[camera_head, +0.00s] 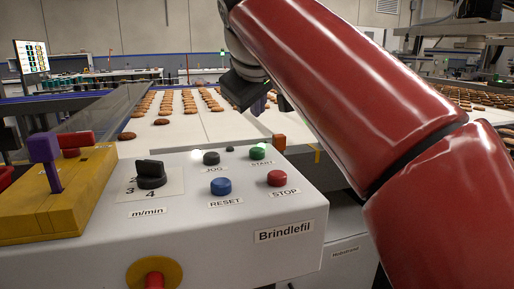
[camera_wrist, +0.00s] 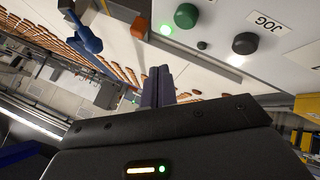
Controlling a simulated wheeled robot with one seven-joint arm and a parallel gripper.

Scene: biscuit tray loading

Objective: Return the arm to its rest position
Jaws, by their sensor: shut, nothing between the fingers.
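My red arm reaches in from the right of the head view and runs up past the top edge. My gripper (camera_head: 262,104) is beyond the control panel, above the conveyor, with its fingers partly hidden by the arm. In the wrist view my gripper (camera_wrist: 158,77) has its two dark fingers together with nothing between them.
The white control panel (camera_head: 225,250) holds a black JOG button (camera_head: 211,158), blue RESET button (camera_head: 221,187), red STOP button (camera_head: 277,178) and black speed knob (camera_head: 151,175). A yellow box (camera_head: 75,205) with a purple lever stands left. Biscuit rows lie on the white conveyor (camera_head: 225,124) behind.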

